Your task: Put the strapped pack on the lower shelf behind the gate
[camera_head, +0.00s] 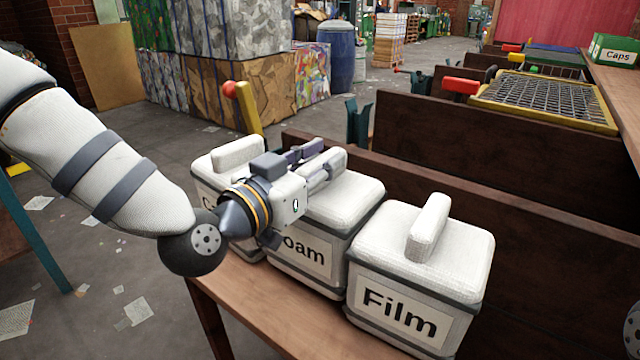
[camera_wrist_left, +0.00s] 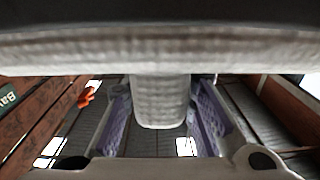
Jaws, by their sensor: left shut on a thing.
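Three white lidded boxes with grey bands stand in a row on a wooden bench: one at left with a mostly hidden label starting with "C" (camera_head: 208,182), one labelled "Foam" (camera_head: 350,200) in the middle, and one labelled "Film" (camera_head: 425,265) at right. My left gripper (camera_head: 318,163) reaches over the middle box and is shut, apparently on the Foam box's handle. In the left wrist view, a white block handle (camera_wrist_left: 160,100) sits between its purple-padded fingers. I cannot make out a separate strapped pack, a gate or a lower shelf. My right gripper is not in view.
Brown boards (camera_head: 480,205) rise behind the boxes. A yellow-framed mesh tray (camera_head: 545,97) lies at upper right, with a green "Caps" box (camera_head: 612,50) beyond. A red-tipped yellow lever (camera_head: 243,105) stands behind the left box. Bales and a blue drum (camera_head: 337,55) stand farther back.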

